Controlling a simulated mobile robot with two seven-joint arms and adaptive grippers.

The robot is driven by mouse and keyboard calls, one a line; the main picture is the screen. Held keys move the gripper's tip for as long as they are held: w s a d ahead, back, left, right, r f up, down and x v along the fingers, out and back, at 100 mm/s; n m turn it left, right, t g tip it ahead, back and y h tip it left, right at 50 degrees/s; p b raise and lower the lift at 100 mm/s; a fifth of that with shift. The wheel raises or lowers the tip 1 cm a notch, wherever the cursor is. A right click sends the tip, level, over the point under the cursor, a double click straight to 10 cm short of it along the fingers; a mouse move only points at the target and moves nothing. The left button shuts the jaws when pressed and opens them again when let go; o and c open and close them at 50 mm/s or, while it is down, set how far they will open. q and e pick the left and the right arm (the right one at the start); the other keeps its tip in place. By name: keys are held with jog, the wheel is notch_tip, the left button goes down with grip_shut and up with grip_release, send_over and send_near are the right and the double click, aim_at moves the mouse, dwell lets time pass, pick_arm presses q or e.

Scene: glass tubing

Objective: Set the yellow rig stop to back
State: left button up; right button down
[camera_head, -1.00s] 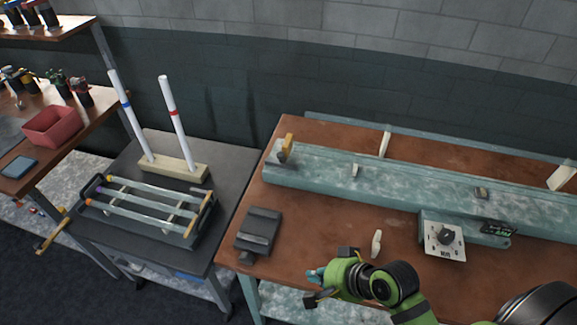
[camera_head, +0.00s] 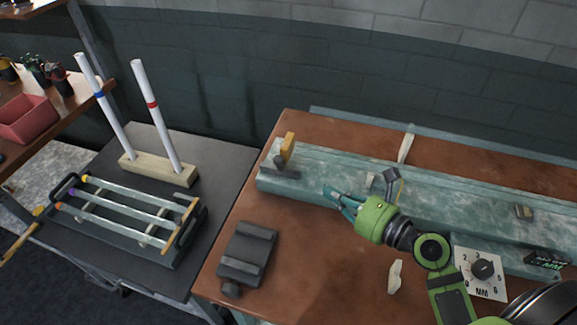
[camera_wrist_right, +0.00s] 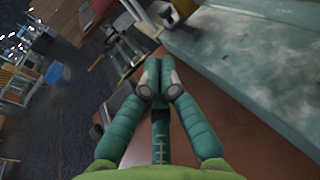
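The yellow rig stop (camera_head: 289,147) is a small upright tab at the left end of the long teal rig (camera_head: 310,163), with a dark bracket at its foot. My right gripper (camera_head: 328,192) is over the front edge of the rig, to the right of the stop and apart from it. Its teal fingers are together, with nothing seen between them; in the right wrist view the fingers (camera_wrist_right: 155,78) also meet. I cannot make out the stop clearly in that view. My left gripper is not in view.
A dark block-shaped fixture (camera_head: 247,254) lies on the brown bench, front left. A dial plate (camera_head: 480,272) is at the rig's front right. A pale peg (camera_head: 395,277) stands near my arm. The tube rack (camera_head: 170,262) and a wooden holder (camera_head: 158,169) are on the left table.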

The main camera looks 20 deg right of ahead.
jog(key=p, duration=0.2)
send_near(277, 163)
jog(key=x, duration=0.5)
jog(key=shift+w+a+p, duration=0.15)
jog(key=shift+w+p, duration=0.15)
jog(key=shift+w, duration=0.05)
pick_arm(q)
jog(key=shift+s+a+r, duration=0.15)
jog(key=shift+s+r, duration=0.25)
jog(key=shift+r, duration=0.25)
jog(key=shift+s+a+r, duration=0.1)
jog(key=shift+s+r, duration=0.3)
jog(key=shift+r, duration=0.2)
pick_arm(e)
jog(key=shift+w+a+f, duration=0.1)
jog(key=shift+w+a, duration=0.1)
jog(key=shift+w, duration=0.15)
jog(key=w+a, duration=0.1)
jog(key=w+a+p, duration=0.1)
jog(key=a, duration=0.1)
jog(key=shift+w+a, duration=0.15)
pick_arm(q)
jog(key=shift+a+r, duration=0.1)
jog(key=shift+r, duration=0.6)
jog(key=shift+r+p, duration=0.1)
jog(key=shift+p, duration=0.2)
